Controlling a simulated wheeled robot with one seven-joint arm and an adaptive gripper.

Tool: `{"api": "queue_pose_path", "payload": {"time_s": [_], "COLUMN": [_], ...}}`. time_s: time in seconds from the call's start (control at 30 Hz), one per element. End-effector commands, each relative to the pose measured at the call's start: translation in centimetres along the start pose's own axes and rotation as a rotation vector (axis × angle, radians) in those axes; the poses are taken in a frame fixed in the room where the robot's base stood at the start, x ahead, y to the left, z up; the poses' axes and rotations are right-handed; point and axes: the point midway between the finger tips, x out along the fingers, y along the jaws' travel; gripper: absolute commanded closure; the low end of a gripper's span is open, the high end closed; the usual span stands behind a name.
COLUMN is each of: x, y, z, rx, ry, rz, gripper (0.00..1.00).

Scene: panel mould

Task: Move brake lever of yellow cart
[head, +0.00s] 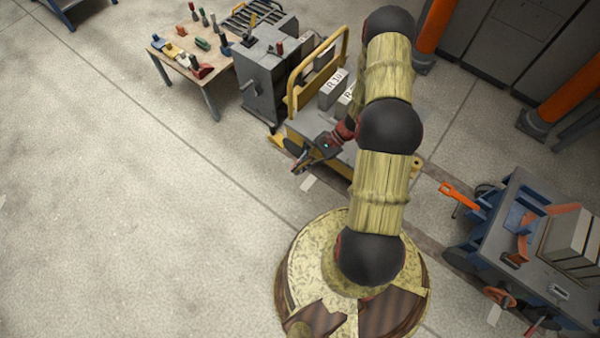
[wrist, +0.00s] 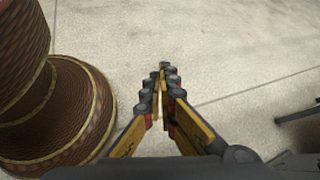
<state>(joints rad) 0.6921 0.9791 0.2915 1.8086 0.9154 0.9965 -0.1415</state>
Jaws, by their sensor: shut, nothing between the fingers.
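The yellow cart (head: 296,100) stands at upper centre in the head view, with a yellow tube handle and grey boxes (head: 333,88) on its deck. My arm hides part of its right side. I cannot tell its brake lever apart for sure; a small yellow part (head: 277,141) sticks out low at its left corner. My gripper (head: 297,170) is at the cart's near left side in the head view, apart from that yellow part. In the wrist view my gripper (wrist: 163,68) is shut and empty, its fingertips meeting above bare floor. The cart is not recognisable there.
A grey cabinet (head: 262,75) with a crank stands left of the cart. A table (head: 160,50) with small tools is further left. A blue cart (head: 480,235) with an orange lever (head: 459,195) stands at lower right. Open floor (head: 120,220) fills the left.

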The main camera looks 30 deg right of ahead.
Motion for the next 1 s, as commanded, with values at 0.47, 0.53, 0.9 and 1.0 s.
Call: {"api": "queue_pose_path", "payload": {"time_s": [0.47,0.53,0.9,1.0], "x": [11.6,13.1,12.2,11.1], "y": [2.6,3.1,3.1,2.6], "z": [-16.0,-18.8,-32.6,-33.8], "rx": [0.432,0.492,0.628,0.611], "ry": [-0.085,-0.074,0.145,0.184], "rz": [-0.474,-0.564,-1.032,-1.075], "gripper": [1.00,1.00,1.00,1.00]}}
